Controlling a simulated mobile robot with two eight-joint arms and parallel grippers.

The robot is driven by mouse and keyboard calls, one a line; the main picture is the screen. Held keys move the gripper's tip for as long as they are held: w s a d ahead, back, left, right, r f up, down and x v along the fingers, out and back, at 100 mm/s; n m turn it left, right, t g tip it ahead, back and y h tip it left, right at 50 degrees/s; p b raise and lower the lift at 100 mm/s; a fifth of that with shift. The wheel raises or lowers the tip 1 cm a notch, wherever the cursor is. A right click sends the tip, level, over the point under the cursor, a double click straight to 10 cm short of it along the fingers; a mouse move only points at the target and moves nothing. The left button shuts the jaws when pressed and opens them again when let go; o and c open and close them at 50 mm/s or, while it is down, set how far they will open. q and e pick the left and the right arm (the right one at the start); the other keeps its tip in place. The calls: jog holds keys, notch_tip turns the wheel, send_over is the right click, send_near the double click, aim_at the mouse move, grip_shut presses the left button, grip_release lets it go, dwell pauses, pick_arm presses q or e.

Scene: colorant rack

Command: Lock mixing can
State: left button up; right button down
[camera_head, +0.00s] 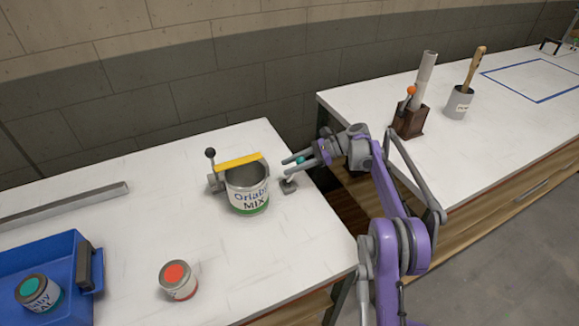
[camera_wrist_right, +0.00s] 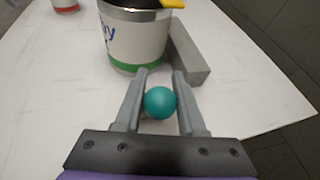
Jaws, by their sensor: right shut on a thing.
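The mixing can (camera_head: 247,189), open-topped with a white label and green band, stands upright on the left white table. A yellow bar (camera_head: 238,161) lies across its rim. A lever with a black ball (camera_head: 210,153) stands at its left. My right gripper (camera_head: 286,168) is beside the can's right side, its fingers shut around a teal ball knob (camera_wrist_right: 160,102). A small grey foot (camera_head: 288,186) is below the fingers. In the right wrist view, a grey block (camera_wrist_right: 190,54) stands beside the can. What the knob joins to is hidden. My left gripper is not in view.
A red-topped can (camera_head: 178,281) stands front left of the mixing can. A blue tray (camera_head: 38,258) holds a teal-topped can (camera_head: 38,292). A grey bar (camera_head: 65,205) lies behind it. The right table bears a brown holder (camera_head: 409,121) and a grey cup (camera_head: 459,103).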

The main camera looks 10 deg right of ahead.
dwell(0.5)
jog(key=c, duration=0.5)
grip_release()
jog(key=shift+d, duration=0.1)
jog(key=p+v, duration=0.1)
jog(key=v, duration=0.9)
jog(key=shift+d+r, duration=0.1)
jog(key=shift+d, duration=0.3)
